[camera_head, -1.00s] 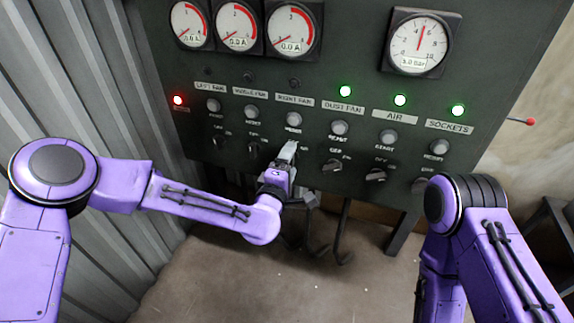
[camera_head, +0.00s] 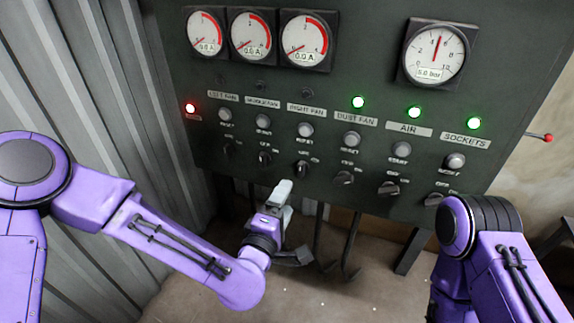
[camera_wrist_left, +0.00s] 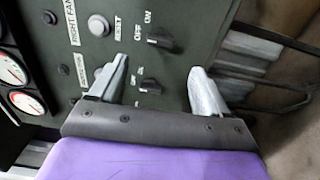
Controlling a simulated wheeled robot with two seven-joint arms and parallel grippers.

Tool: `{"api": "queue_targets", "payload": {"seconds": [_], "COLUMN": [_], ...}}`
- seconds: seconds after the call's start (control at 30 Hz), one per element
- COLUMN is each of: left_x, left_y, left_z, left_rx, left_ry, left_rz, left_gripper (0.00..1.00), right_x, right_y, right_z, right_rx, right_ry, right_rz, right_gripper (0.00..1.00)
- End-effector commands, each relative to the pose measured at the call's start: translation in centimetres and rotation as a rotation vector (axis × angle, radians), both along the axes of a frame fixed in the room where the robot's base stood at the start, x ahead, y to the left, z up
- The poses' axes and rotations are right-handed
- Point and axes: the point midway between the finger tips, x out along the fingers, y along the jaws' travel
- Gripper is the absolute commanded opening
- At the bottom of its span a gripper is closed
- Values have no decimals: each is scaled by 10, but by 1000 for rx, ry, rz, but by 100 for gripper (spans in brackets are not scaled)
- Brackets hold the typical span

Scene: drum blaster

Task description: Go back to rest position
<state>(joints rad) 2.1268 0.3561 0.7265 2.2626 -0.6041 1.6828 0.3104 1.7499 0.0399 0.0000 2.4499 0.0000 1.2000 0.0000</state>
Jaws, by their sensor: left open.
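My left gripper (camera_head: 281,196) is in front of the lower edge of the dark control panel (camera_head: 320,110), below the row of rotary switches. In the left wrist view its two fingers (camera_wrist_left: 158,85) are spread apart with nothing between them. The right fan switch (camera_head: 302,169) is just above the gripper in the head view, apart from it as far as I can see. My right arm (camera_head: 490,250) comes in at the lower right; its gripper is out of the picture.
The panel carries gauges (camera_head: 307,40), push buttons and several lamps. The lamps over dust fan (camera_head: 358,102), air (camera_head: 414,112) and sockets (camera_head: 474,123) are green; a red lamp (camera_head: 190,107) glows at left. A corrugated wall (camera_head: 90,80) stands at left. Dark hooked bars (camera_head: 350,250) hang below the panel.

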Motion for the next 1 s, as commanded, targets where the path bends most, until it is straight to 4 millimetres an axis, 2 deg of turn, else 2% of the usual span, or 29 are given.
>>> {"api": "queue_targets", "payload": {"seconds": [0.13,0.17,0.27,0.3,0.37,0.4,0.47,0.5,0.6,0.7,0.8,0.87,1.0], "left_x": [-2,-5,-23,-37,-62,-82,-114,-137,-196,-244,-275,-286,-294], "left_y": [-4,-1,20,33,58,76,106,128,183,232,262,272,271], "left_z": [-7,-18,-77,-107,-150,-176,-209,-228,-260,-271,-273,-273,-277], "left_rx": [72,123,331,422,557,641,761,836,1007,1135,1216,1244,1245], "left_ry": [10,39,180,256,379,460,581,664,854,1000,1080,1100,1113], "left_rz": [-22,-27,-47,-59,-80,-97,-118,-134,-165,-178,-184,-199,-213], "left_gripper": [77,77,77,77,77,77,77,77,77,77,77,77,77], "right_x": [0,0,0,0,0,0,0,0,0,0,0,0,0], "right_y": [0,0,0,0,0,0,0,0,0,0,0,0,0], "right_z": [0,0,3,6,10,13,18,21,29,36,41,43,43], "right_rx": [0,0,0,0,0,0,0,0,0,0,0,0,0], "right_ry": [0,0,0,0,0,0,0,0,0,0,0,0,0], "right_rz": [0,0,0,0,0,0,0,0,0,0,0,0,0], "right_gripper": [43,43,43,43,43,43,43,43,43,43,43,43,43]}}
